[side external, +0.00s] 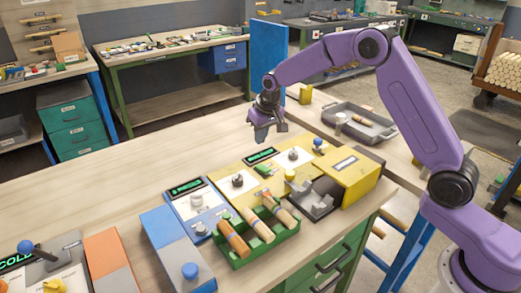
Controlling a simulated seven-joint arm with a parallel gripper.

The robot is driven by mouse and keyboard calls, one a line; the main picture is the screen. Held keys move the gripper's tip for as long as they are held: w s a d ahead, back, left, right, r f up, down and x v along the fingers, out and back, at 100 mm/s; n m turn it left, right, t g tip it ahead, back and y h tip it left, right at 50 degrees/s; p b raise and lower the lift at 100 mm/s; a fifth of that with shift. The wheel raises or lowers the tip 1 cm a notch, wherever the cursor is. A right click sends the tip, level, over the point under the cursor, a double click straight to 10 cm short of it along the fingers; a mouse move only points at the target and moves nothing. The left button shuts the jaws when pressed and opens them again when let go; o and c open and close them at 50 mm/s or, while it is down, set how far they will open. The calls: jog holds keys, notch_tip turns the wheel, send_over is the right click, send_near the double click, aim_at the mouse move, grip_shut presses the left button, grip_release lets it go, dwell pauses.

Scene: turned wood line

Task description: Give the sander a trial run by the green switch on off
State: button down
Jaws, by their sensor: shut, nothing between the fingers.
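My gripper (261,134) is shut and empty. It hangs in the air above the back of the yellow machine panels, well clear of them. A small green piece (264,170), which looks like the green switch, sits on the yellow panel in front of a dark display with green text (260,156). Its position, on or off, is too small to tell. A yellow machine with a dark grey bed (352,180) stands to the right; I cannot tell for sure that it is the sander. Black knobs (238,181) and a yellow knob (290,175) are close by.
A green tray (272,250) holds several turned wooden pieces at the front. A blue and grey unit (176,240) with a blue knob (190,270) stands left of it. An orange and grey block (108,262) is farther left. A grey tray (343,127) lies behind. The bench's back left is bare.

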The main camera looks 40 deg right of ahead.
jog(key=v, duration=0.4)
jog(key=w+v, duration=0.1)
jog(key=shift+s+r, duration=0.1)
jog(key=shift+r, duration=0.45)
